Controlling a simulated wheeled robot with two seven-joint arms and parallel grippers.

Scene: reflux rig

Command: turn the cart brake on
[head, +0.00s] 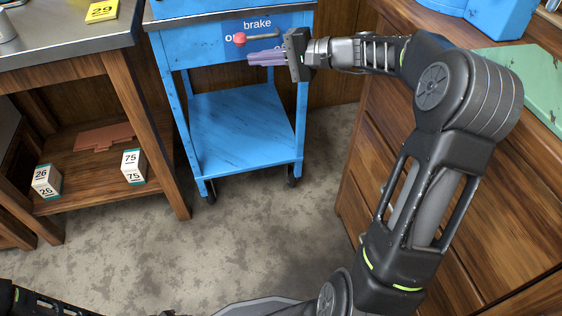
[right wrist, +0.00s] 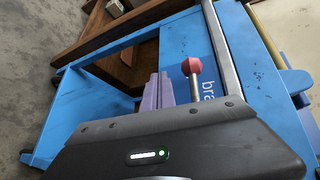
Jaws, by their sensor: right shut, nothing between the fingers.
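The blue cart (head: 240,125) stands at the back, with a dark blue brake label on its front panel. The brake lever (head: 262,36) is a grey rod lying roughly level, with a red knob (head: 240,39) at its left end, beside partly covered lettering starting with "o". My right gripper (head: 251,58) has its purple fingers shut and empty, pointing left just below the lever. In the right wrist view the shut fingers (right wrist: 158,88) are beside the red knob (right wrist: 191,66); I cannot tell whether they touch. My left gripper is out of view.
A wooden bench (head: 120,75) with a metal top stands left of the cart, with numbered blocks on its lower shelf. A wooden drawer cabinet (head: 375,170) is on the right, under my right arm. Speckled floor (head: 250,230) lies clear before the cart.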

